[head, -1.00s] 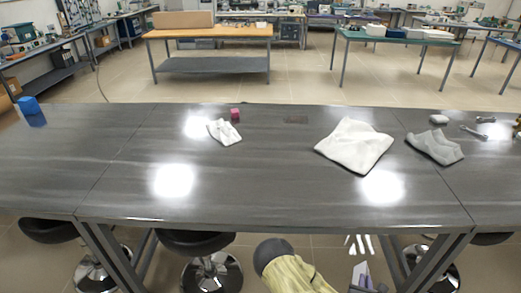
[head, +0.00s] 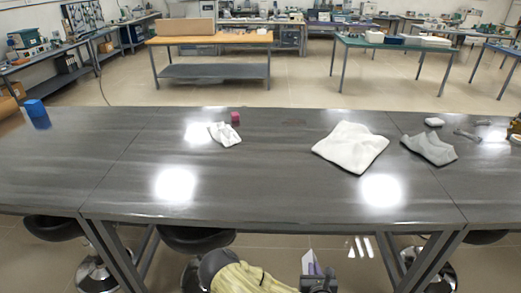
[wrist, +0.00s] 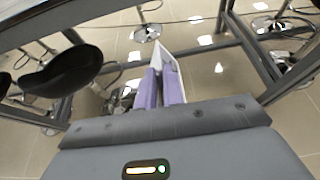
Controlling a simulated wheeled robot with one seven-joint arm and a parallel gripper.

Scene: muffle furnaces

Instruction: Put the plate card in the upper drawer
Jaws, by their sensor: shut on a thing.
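My gripper (wrist: 163,88) has two purple fingers in the wrist view, shut on a thin white plate card (wrist: 160,48) that sticks out past the fingertips. In the head view my gripper (head: 313,270) is low at the front, below the table's near edge, and a white edge of the card shows beside the purple. The fingers hide part of the card. No upper drawer can be made out in either view.
A long dark table (head: 250,180) lies ahead. Black stools (wrist: 68,75) stand under the near edge.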

